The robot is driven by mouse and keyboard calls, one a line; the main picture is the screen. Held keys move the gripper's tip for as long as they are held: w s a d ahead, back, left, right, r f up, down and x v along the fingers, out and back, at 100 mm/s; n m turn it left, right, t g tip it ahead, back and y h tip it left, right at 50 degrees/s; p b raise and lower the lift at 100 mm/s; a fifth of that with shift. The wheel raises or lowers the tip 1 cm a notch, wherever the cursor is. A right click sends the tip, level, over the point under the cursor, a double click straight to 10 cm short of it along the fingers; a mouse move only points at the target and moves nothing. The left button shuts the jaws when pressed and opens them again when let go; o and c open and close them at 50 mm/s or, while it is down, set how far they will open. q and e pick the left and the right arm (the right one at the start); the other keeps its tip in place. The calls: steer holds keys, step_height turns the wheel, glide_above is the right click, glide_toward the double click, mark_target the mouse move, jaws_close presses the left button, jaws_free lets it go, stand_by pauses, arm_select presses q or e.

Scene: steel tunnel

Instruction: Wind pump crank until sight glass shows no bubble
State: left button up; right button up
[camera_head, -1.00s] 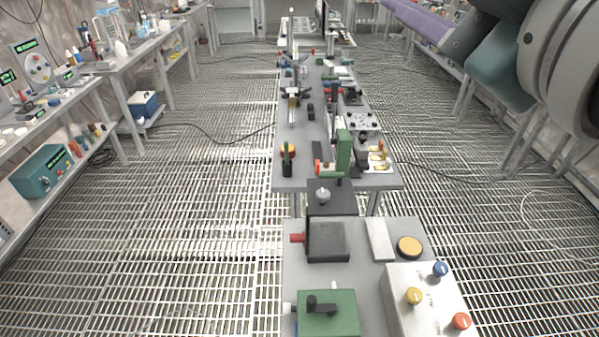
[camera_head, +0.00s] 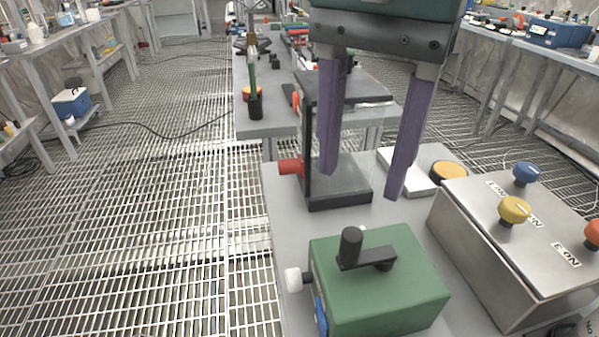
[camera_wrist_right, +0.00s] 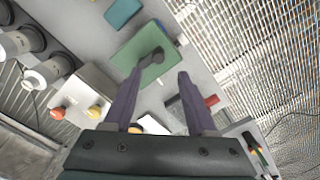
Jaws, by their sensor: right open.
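The green box (camera_head: 380,285) with a black crank (camera_head: 368,252) on its top stands on the near part of the grey table. The crank's upright handle is at its left end. A white knob (camera_head: 293,280) sticks out of the box's left side, with a blue patch (camera_head: 320,315) below. I cannot make out a sight glass or bubble. My right gripper (camera_head: 360,184), with purple fingers, is open and empty, pointing down beyond the box and apart from the crank. In the right wrist view the crank (camera_wrist_right: 153,58) shows just past the open fingertips (camera_wrist_right: 161,72). My left gripper is not seen.
A metal control box (camera_head: 515,245) with blue, yellow and orange knobs stands right of the green box. A black stand (camera_head: 340,190) with a red knob (camera_head: 289,167) sits behind it, partly hidden by my fingers. An orange-yellow disc (camera_head: 448,171) lies to the right.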

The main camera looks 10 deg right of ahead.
mark_target(352, 233)
steer(key=shift+d+f, duration=0.2)
steer(key=shift+f, duration=0.15)
step_height(352, 233, down, 9)
steer(key=shift+a+f+p, duration=0.1)
steer(key=shift+p, duration=0.25)
steer(key=shift+c, duration=0.4)
jaws_close()
